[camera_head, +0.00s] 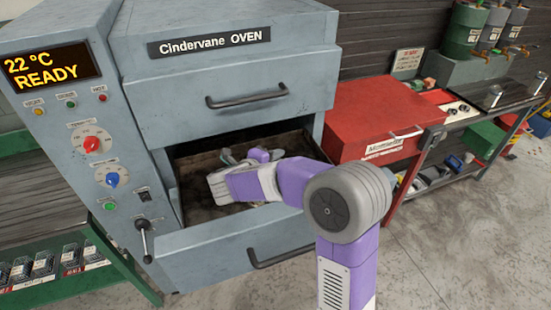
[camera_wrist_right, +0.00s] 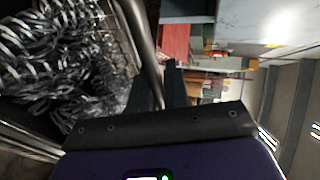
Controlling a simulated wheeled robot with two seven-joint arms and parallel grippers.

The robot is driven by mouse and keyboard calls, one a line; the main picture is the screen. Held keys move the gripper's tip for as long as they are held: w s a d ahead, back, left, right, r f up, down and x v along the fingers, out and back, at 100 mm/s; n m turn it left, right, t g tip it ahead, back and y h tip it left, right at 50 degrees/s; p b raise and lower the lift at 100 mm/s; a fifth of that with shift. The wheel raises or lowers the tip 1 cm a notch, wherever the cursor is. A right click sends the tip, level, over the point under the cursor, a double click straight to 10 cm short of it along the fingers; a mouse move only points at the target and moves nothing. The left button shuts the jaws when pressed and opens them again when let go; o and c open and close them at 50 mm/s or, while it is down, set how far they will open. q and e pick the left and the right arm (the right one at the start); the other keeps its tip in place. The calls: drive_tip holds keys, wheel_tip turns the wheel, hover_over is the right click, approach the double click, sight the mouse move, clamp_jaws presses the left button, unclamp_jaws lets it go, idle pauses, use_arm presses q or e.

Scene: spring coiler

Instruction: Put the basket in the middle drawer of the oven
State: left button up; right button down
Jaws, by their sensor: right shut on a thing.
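The grey oven (camera_head: 220,90) stands at the left in the head view. Its upper drawer is shut, and the drawer below the nameplate drawer, the middle drawer (camera_head: 205,252), is pulled open. My right arm reaches over the open drawer from the right. In the right wrist view my right gripper (camera_wrist_right: 160,90) is shut on a grey bar that appears to be the basket's handle (camera_wrist_right: 146,45). The basket (camera_wrist_right: 128,35) is beside the fingers at the left, full of shiny coiled springs. In the head view my arm mostly hides the basket and the fingertips. My left gripper is out of view.
A red cabinet (camera_head: 365,112) stands close to the oven's right side. A workbench with green canisters (camera_head: 465,30) is further right. A green rack with small dark items (camera_head: 40,283) is at the lower left. The concrete floor in front right is clear.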

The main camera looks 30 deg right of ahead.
drive_tip(key=c, duration=1.1)
unclamp_jaws()
drive_tip(key=shift+a+r, duration=0.15)
drive_tip(key=shift+a, duration=0.05)
drive_tip(key=p+v, duration=0.2)
drive_tip(key=v, duration=0.9)
drive_tip(key=shift+s+a, duration=0.25)
drive_tip(key=shift+a, duration=0.05)
